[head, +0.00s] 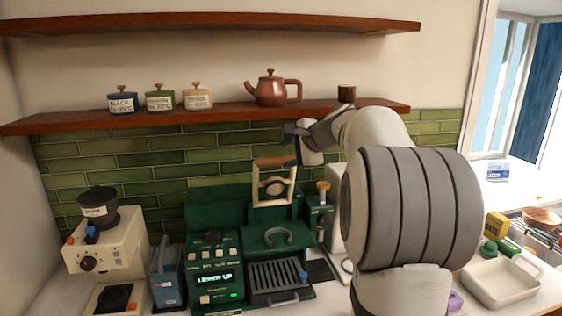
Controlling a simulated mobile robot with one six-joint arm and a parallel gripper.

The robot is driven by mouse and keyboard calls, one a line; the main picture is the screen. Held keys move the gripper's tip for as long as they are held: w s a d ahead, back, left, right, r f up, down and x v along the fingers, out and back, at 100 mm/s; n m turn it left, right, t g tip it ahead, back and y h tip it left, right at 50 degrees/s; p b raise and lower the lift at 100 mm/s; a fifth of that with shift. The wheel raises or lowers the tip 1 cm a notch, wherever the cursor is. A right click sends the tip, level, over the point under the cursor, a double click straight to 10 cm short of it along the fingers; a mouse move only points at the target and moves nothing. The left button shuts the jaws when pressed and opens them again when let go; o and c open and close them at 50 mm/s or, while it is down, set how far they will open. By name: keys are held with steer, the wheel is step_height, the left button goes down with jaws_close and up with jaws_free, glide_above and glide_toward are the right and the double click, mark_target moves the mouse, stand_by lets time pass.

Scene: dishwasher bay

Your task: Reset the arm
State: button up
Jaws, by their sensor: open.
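My arm rises at the right of the head view and reaches left toward the back wall. My gripper (293,132) is at its end, in front of the lower shelf's right half, with dark fingers pointing left. It is open and I see nothing held in it. Just below it is the wooden handle (275,162) of a cream lever frame (259,187) on the green machine (213,255). The lever stands upright and the machine's display reads "LEVER UP". I cannot tell the depth gap between gripper and handle.
The lower shelf (60,123) holds three labelled tins (160,101), a brown teapot (271,90) and a small brown cup (346,94). A cream grinder (105,243) stands at left. A white tray (500,283) and sink (530,235) are at right. My arm hides part of the counter.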

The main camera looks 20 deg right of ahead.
steer(key=shift+s+d+r, duration=0.1)
steer(key=shift+s+r, duration=0.05)
steer(key=shift+s, duration=0.15)
steer(key=s+a+f+n+g+b, duration=0.2)
steer(key=s+a+f+n, duration=0.4)
steer(key=s, duration=0.3)
steer(key=s+a+f+n+g+b, duration=0.1)
steer(key=s+a+f+n+g, duration=0.2)
steer(key=s+a+f, duration=0.4)
steer(key=s+a+f+n+g+h+b, duration=0.1)
steer(key=s+f+n, duration=0.3)
steer(key=s, duration=0.5)
steer(key=s+a+f+n+g+h+b, duration=0.1)
steer(key=s+f+n, duration=0.3)
steer(key=s+f, duration=0.4)
steer(key=shift+s+a+f+n+g+h, duration=0.25)
steer(key=shift+s+a+h, duration=0.3)
steer(key=shift+s+h, duration=0.35)
